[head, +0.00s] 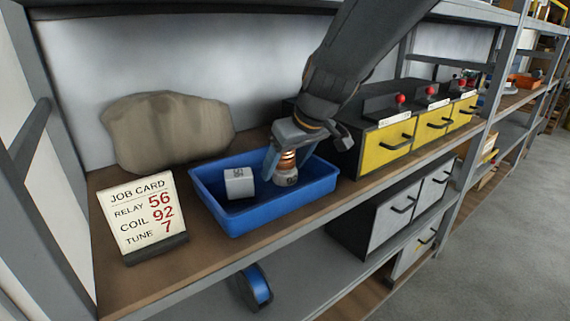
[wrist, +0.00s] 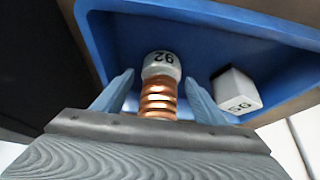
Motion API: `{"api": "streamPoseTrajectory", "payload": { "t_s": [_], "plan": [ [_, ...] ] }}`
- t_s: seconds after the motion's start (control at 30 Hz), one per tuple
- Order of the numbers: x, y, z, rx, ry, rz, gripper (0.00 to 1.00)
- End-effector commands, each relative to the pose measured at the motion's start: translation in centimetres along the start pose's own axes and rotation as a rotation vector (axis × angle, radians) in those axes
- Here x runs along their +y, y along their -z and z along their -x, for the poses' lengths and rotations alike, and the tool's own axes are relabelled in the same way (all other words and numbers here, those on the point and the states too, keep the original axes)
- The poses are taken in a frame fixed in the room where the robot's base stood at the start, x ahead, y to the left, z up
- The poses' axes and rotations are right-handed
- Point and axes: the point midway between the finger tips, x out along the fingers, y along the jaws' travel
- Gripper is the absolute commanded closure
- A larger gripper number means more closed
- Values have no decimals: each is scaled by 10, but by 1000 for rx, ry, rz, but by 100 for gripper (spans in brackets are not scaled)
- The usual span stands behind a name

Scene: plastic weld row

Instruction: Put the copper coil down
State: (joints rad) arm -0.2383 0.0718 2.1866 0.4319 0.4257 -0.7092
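The copper coil (head: 288,163) has copper windings and a pale end cap marked 92. It is over the blue tray (head: 232,231), toward its right side; I cannot tell for sure whether it touches the floor. In the wrist view the coil (wrist: 159,97) is between the fingers of my gripper (wrist: 159,82), cap end away from me. A gap shows on each side of it, so the fingers look open around it. My gripper (head: 290,166) points down into the tray in the head view.
A pale block (head: 239,183) marked 56 in the wrist view (wrist: 236,90) sits in the tray's left part. A job card (head: 144,217) reads relay 56, coil 92, tune 7. Yellow-fronted drawers (head: 385,150) with red knobs stand close on the right. A brown rounded lump (head: 167,131) is behind.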

Motion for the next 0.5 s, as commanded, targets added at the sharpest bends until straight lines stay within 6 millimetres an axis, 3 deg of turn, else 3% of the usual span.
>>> {"api": "streamPoseTrajectory", "payload": {
  "t_s": [0.33,0.5],
  "plan": [
    [0,2,4,0,0,0,35],
    [0,3,30,5,-2,0,35]
  ]
}}
